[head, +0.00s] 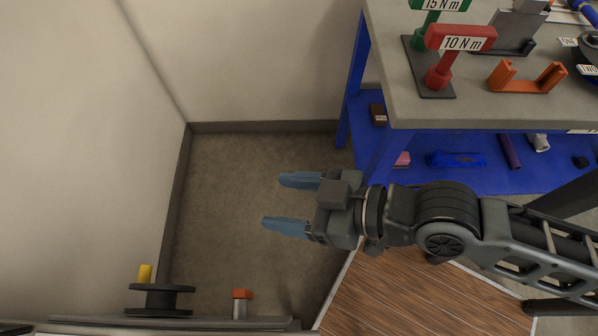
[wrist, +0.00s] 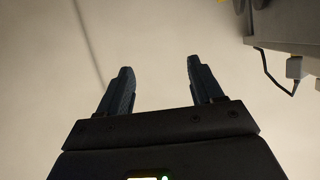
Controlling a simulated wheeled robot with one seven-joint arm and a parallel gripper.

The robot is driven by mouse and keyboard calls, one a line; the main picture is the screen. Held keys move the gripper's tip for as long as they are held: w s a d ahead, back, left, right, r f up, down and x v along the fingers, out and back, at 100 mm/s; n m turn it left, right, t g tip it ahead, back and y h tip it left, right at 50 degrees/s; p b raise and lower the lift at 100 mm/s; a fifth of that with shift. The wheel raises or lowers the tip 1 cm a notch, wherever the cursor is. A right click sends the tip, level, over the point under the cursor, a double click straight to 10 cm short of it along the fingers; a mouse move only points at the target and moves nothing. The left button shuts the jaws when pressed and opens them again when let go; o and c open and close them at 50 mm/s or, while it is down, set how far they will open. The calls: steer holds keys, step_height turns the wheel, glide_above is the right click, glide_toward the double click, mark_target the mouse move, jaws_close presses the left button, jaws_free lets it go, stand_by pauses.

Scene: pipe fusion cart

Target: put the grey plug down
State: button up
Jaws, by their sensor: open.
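My gripper (head: 290,204) is open, its two blue fingers apart and pointing left over the floor between the wall and the blue cart. In the wrist view the fingers (wrist: 158,80) also stand apart, with only pale wall between them. I see no grey plug in the gripper. A small grey cylinder with an orange top (head: 240,304) stands upright at the bottom of the head view, apart from the gripper; I cannot tell whether it is the grey plug.
A black spool-shaped piece (head: 161,299) with a yellow peg stands at lower left. The blue cart (head: 400,158) at upper right carries a red 10 N m tool (head: 460,40) and an orange cradle (head: 526,78). A wooden surface (head: 420,290) lies below my arm.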

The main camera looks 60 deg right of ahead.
steer(key=s+d+r+m+t+h, duration=0.1)
steer(key=s+d+r, duration=0.1)
steer(key=s, duration=0.3)
steer(key=s+d+r+m+h, duration=0.1)
steer(key=s+d+r+h, duration=0.1)
steer(key=s, duration=0.4)
steer(key=shift+s+d+r+t, duration=0.25)
steer(key=shift+d+r+t, duration=0.15)
steer(key=shift+r, duration=0.2)
